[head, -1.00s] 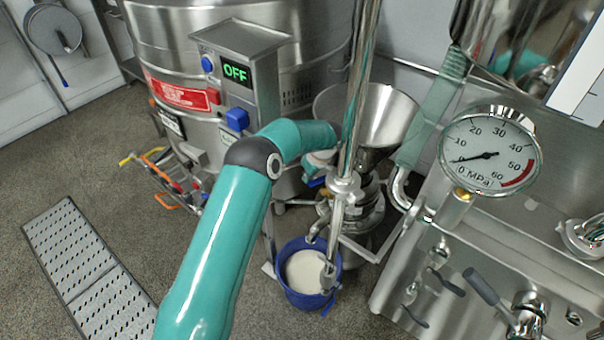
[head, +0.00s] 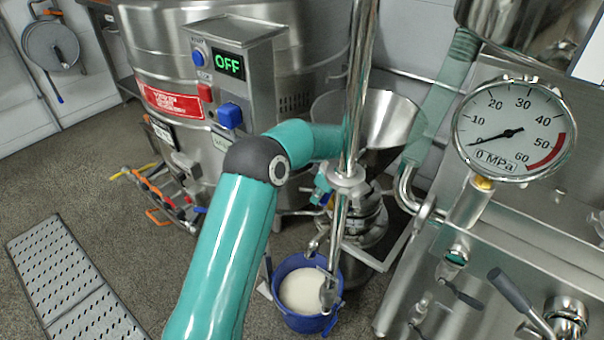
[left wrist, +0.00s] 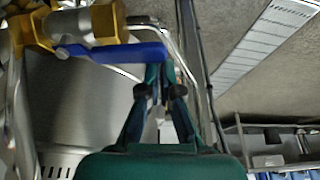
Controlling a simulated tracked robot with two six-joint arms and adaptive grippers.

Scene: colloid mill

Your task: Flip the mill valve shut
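The mill valve shows in the left wrist view as a brass body (left wrist: 108,22) with a blue lever (left wrist: 112,52) reaching right from it. My left gripper (left wrist: 160,72) has its fingers drawn together, with only a narrow gap between them, just below the lever's right end. I cannot tell whether the tips touch the lever. Nothing shows gripped. In the head view my left arm reaches behind the steel pole toward the mill (head: 362,218), and the gripper there is mostly hidden. My right gripper is not in view.
A steel hopper (head: 385,118) tops the mill, and a blue bucket (head: 298,321) of pale liquid stands below. The steel pole (head: 358,95) rises in front. A control box (head: 232,66) reads OFF at left. A pressure gauge (head: 514,130) and steel cabinet flank the right. Floor is open at left.

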